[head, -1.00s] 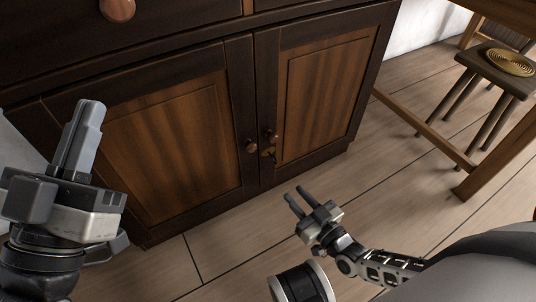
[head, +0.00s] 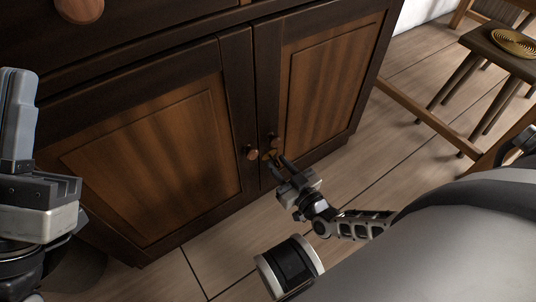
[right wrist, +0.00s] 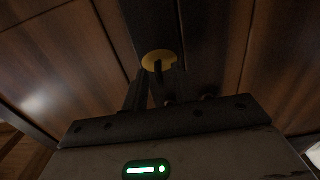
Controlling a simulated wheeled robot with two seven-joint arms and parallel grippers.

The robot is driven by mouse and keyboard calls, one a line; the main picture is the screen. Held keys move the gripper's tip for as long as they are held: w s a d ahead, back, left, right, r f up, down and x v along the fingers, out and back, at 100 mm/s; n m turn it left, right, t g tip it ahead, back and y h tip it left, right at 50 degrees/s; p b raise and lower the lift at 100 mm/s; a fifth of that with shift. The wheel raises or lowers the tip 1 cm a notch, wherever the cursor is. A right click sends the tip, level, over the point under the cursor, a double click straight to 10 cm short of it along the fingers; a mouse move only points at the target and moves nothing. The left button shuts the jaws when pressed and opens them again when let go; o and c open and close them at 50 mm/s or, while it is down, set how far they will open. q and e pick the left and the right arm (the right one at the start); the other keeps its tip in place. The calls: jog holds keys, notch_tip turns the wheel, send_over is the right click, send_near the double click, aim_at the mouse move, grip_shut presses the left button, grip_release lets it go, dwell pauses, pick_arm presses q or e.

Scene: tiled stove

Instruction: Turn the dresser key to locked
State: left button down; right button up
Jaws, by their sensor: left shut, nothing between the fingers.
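The dark wooden dresser (head: 232,100) fills the upper left of the head view, its two lower doors closed. The small brass key (head: 268,154) sits at the right door's inner edge, below that door's knob (head: 275,141). In the right wrist view a round brass piece (right wrist: 158,61) shows just beyond the fingers, with a dark upright part in front of it. My right gripper (head: 281,164) is open, its fingertips close to the key; contact cannot be told. My left gripper (head: 20,72) is shut and empty at the left edge, away from the key.
Another knob (head: 252,153) is on the left door, close beside the key. A stool (head: 508,52) with a coiled gold item on it stands at the upper right, near a wooden table frame. The floor (head: 340,185) before the doors is clear.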

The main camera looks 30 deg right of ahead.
jog(key=shift+w, duration=0.75)
grip_shut()
